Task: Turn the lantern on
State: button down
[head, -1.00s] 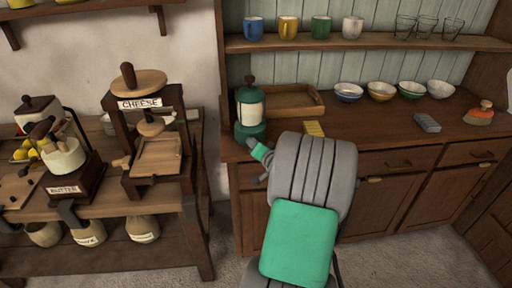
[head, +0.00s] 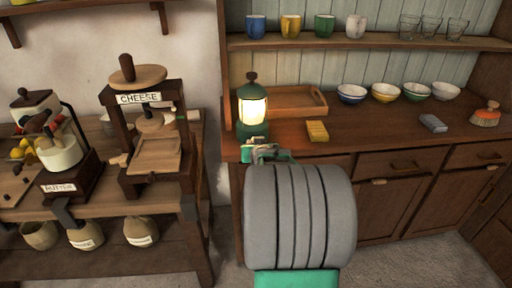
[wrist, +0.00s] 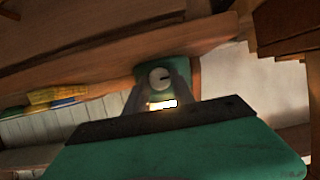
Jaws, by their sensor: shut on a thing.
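The green lantern (head: 251,107) stands upright on the wooden counter at its left end, and its glass glows warm yellow. In the wrist view its green base (wrist: 149,66) shows with a round pale knob (wrist: 160,78) that has a dark mark. My gripper (head: 258,151) is at the front of the lantern's base, low down. In the wrist view my gripper (wrist: 158,88) has its two fingers on either side of the knob, shut on it. In the head view the knob is hidden by my gripper.
A wooden tray (head: 318,99) and a yellow block (head: 317,131) are right of the lantern. Several bowls (head: 385,91), a grey block (head: 433,122) and a brush (head: 486,114) lie farther right. The side table (head: 100,204) with cheese and butter devices stands left, across a gap.

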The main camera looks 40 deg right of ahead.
dwell(0.3)
jog(key=c, duration=1.3)
grip_release()
jog(key=shift+c, duration=0.2)
jog(key=v, duration=0.7)
jog(key=shift+s+a, duration=0.25)
jog(key=shift+a, duration=0.05)
jog(key=shift+r, duration=0.1)
